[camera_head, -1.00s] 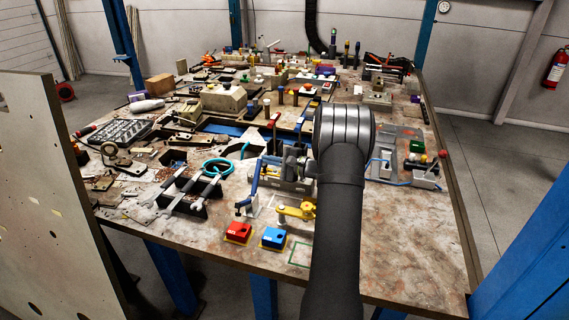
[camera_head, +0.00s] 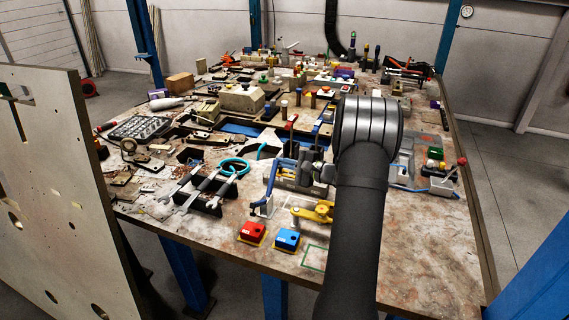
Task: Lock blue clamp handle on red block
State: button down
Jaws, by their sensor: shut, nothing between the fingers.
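A blue clamp handle (camera_head: 269,188) stands steeply upright on a small pale mount near the table's front, left of my arm. A red block (camera_head: 253,231) sits on a yellow-edged base in front of it, close to the table edge. The clamp and the red block look apart. My gripper (camera_head: 314,169) is partly hidden by my dark wrist and the grey fixture behind it. It is shut and empty, above the fixture, to the right of and beyond the blue handle.
A blue block (camera_head: 287,239) sits right of the red block. A yellow clamp (camera_head: 312,212) stands behind it, close to my arm. The table (camera_head: 430,250) is clear at front right.

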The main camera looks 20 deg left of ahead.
jog(key=shift+s+r, duration=0.15)
jog(key=shift+r, duration=0.05)
jog(key=s+r+n+y, duration=0.1)
jog(key=s+r+n, duration=0.2)
jog(key=s+n, duration=0.4)
jog(key=shift+s+r+t, duration=0.2)
jog(key=shift+t, duration=0.1)
dwell(0.4)
dwell(0.5)
jog(key=w+d, duration=0.2)
jog(key=d, duration=0.7)
jog(key=shift+w+r, duration=0.15)
jog(key=shift+r, duration=0.2)
